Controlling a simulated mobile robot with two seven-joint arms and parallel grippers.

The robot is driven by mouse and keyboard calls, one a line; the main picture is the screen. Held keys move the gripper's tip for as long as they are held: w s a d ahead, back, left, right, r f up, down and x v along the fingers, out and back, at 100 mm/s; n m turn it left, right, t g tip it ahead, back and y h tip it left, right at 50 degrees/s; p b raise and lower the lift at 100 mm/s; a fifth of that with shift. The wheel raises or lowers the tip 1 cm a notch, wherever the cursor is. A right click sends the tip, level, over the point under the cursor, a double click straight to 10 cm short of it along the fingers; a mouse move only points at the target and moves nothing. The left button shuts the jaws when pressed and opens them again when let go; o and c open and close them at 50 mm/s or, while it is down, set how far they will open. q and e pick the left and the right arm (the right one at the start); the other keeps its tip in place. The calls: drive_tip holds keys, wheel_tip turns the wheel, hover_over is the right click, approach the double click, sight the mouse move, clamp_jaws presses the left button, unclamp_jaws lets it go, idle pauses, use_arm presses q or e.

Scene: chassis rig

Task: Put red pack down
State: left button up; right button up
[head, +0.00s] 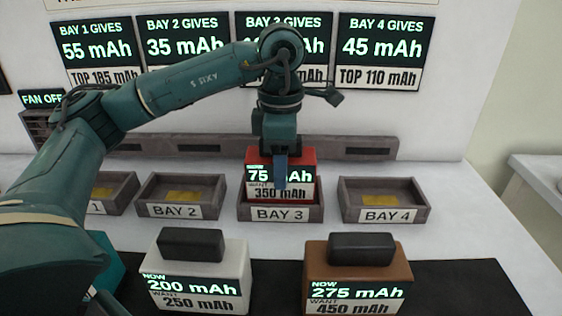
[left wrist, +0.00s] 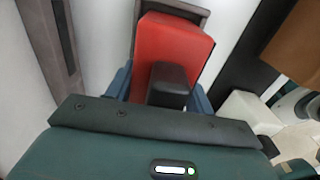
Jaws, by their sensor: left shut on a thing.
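The red pack (head: 308,163) is at bay 3 (head: 280,214) in the head view, over or in the tray. Its label reads NOW 75 mAh, WANT 350 mAh. My left gripper (head: 280,172) comes down from above and is shut on the pack's dark handle. In the left wrist view the red pack (left wrist: 176,48) lies beyond the gripper, with its black handle (left wrist: 168,82) between the blue fingers. A grey tray rim shows around its far end. Whether the pack's base touches the tray floor is hidden. My right gripper is not seen.
Bay 2 (head: 180,211) and bay 4 (head: 384,215) are empty trays; bay 1 (head: 112,206) is partly hidden by my arm. A white pack (head: 240,262) reading 200 mAh and a brown pack (head: 400,268) reading 275 mAh stand in front on a dark strip. Signs hang behind.

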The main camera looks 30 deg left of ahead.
use_arm(q)
drive_tip(key=shift+f, duration=0.15)
drive_tip(key=o, duration=1.3)
drive_tip(key=shift+o, duration=0.2)
